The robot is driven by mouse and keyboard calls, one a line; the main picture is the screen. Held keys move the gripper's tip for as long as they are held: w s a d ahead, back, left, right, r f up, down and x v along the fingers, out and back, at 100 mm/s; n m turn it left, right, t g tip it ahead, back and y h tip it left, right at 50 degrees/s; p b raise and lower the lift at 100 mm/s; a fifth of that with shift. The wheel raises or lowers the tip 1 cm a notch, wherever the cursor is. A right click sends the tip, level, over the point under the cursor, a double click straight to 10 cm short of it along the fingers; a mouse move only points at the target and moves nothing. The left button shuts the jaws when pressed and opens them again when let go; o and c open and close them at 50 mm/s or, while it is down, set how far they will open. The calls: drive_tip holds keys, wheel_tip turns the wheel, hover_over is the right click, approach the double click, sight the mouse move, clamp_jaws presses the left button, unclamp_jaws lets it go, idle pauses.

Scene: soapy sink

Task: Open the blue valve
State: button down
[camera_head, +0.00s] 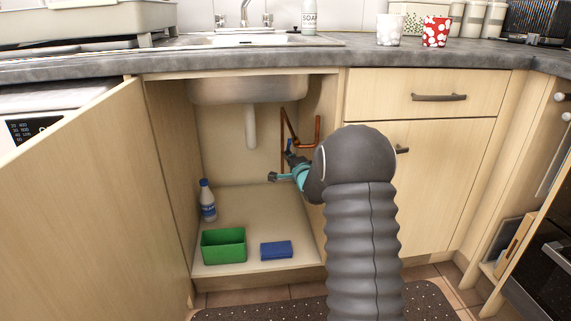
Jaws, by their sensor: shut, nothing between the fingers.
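The blue valve (289,145) is a small blue handle by the copper pipe inside the open cabinet under the sink. My gripper (273,177) reaches into the cabinet from the right, with teal and dark parts, and its tips point left. It is shut and empty. It appears a little below the valve in the picture. My arm's dark end hides part of the pipework, and I cannot tell whether any part of the gripper touches the valve.
A white drain pipe (251,128) hangs from the sink basin (248,90). On the cabinet floor are a white bottle (207,202), a green tub (223,245) and a blue sponge (276,250). The open cabinet door (90,190) stands at left. The middle of the cabinet is clear.

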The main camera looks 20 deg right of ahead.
drive_tip(key=shift+w+d+r+p, duration=0.15)
drive_tip(key=shift+w+d+p, duration=0.05)
drive_tip(key=shift+w, duration=0.25)
drive_tip(key=shift+w+d+r+p, duration=0.15)
drive_tip(key=shift+w+d+r, duration=0.1)
drive_tip(key=shift+w, duration=0.25)
drive_tip(key=shift+w+d+r+p, duration=0.1)
drive_tip(key=shift+w+d+p, duration=0.1)
drive_tip(key=shift+w, duration=0.25)
drive_tip(key=shift+w+r, duration=0.1)
drive_tip(key=shift+w, duration=0.1)
idle(3.3)
drive_tip(key=s+d+f+b, duration=0.1)
drive_tip(key=s+f+b, duration=0.1)
drive_tip(key=s+f, duration=0.6)
wheel_tip(320, 180, down, 3)
drive_tip(key=shift+s+r, duration=0.1)
drive_tip(key=shift+s, duration=0.25)
idle(0.4)
